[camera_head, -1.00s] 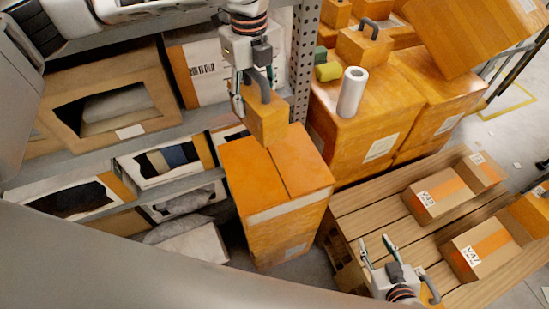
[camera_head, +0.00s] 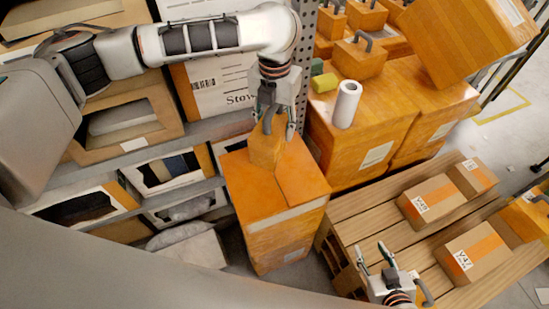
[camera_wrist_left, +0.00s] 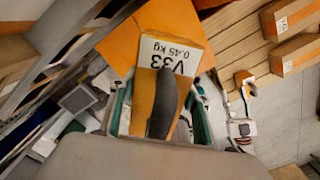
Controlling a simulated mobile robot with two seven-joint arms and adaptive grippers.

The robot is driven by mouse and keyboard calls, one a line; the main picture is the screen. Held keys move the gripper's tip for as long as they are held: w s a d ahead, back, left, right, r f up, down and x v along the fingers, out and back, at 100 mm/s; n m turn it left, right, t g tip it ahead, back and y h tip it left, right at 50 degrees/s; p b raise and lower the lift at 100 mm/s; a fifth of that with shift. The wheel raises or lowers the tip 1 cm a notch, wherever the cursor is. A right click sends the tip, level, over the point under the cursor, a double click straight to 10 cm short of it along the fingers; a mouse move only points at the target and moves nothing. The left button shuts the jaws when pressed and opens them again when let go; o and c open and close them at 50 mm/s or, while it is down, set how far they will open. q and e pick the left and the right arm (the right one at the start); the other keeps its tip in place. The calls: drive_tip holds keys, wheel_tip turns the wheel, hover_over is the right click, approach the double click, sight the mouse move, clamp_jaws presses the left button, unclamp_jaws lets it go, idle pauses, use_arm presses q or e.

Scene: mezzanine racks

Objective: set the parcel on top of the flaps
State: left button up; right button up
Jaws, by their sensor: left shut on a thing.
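The parcel (camera_head: 264,150) is a small orange box with a grey handle. In the left wrist view the parcel (camera_wrist_left: 185,55) shows a white label reading V33, 0.45 kg. My left gripper (camera_head: 275,125) is shut on its handle from above. The parcel is upright over the back part of the closed flaps (camera_head: 250,187) of a tall orange carton (camera_head: 282,238). Its lower edge appears at or very near the flaps; I cannot tell whether it touches. My right gripper (camera_head: 375,262) is open and empty over the pallet's near edge.
A rack with boxes (camera_head: 125,120) stands left of the carton, with a perforated post (camera_head: 305,40) behind. Large orange cartons (camera_head: 365,125) bear a white roll (camera_head: 346,104) and a handled box (camera_head: 358,58). A wooden pallet (camera_head: 365,215) with brown boxes (camera_head: 435,200) lies right.

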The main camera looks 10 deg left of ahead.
use_arm(q)
wheel_tip(320, 180, down, 8)
drive_tip(key=shift+f+b, duration=0.1)
drive_tip(key=shift+b, duration=0.3)
drive_tip(key=shift+f, duration=2.35)
use_arm(e)
drive_tip(key=shift+w+a+r+y, duration=0.2)
drive_tip(key=shift+w+a+y, duration=0.15)
drive_tip(key=shift+a, duration=0.2)
use_arm(q)
drive_tip(key=o, duration=1.5)
drive_tip(key=shift+f, duration=0.1)
use_arm(e)
drive_tip(key=shift+f, duration=0.1)
